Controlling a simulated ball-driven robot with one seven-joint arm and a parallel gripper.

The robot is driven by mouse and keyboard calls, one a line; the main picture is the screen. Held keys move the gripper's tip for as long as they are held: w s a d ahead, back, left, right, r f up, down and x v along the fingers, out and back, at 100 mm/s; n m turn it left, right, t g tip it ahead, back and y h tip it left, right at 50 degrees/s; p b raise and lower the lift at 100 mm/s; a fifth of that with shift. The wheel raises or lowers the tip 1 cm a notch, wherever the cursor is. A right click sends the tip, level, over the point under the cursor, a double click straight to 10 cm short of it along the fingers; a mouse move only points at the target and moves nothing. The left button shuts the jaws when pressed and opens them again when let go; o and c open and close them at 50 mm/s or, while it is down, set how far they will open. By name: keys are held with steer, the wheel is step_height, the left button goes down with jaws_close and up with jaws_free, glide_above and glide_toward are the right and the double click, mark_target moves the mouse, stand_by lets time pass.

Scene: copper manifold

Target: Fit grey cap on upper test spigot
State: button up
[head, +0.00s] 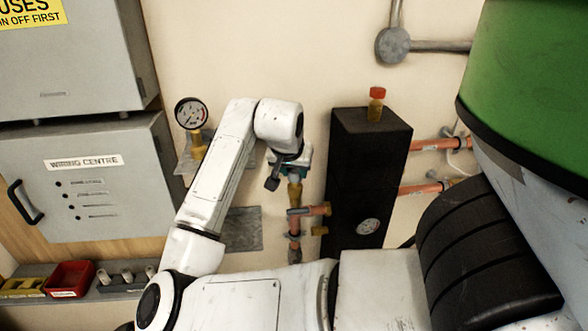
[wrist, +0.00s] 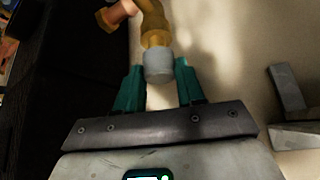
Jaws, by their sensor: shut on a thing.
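My gripper (wrist: 158,72) has two teal fingers, shut on the grey cap (wrist: 158,68) between their tips. The cap lies right at the end of a brass spigot (wrist: 155,38) in the wrist view, in line with it. I cannot tell from this angle how far the cap covers the spigot. In the head view my gripper (head: 291,165) is at the top of the brass and copper manifold (head: 294,192), left of the black block.
A tall black block (head: 360,160) stands close right of the manifold, with a red-capped brass fitting (head: 376,105) on top. A pressure gauge (head: 190,113) is on the wall to the left. A grey wiring box (head: 85,185) and a red bin (head: 70,279) are further left.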

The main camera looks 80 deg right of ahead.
steer(key=shift+f+b, duration=0.6)
steer(key=shift+f, duration=0.4)
stand_by(0.4)
steer(key=o, duration=1.1)
steer(key=shift+r, duration=0.15)
steer(key=v, duration=1)
steer(key=shift+a+r, duration=0.25)
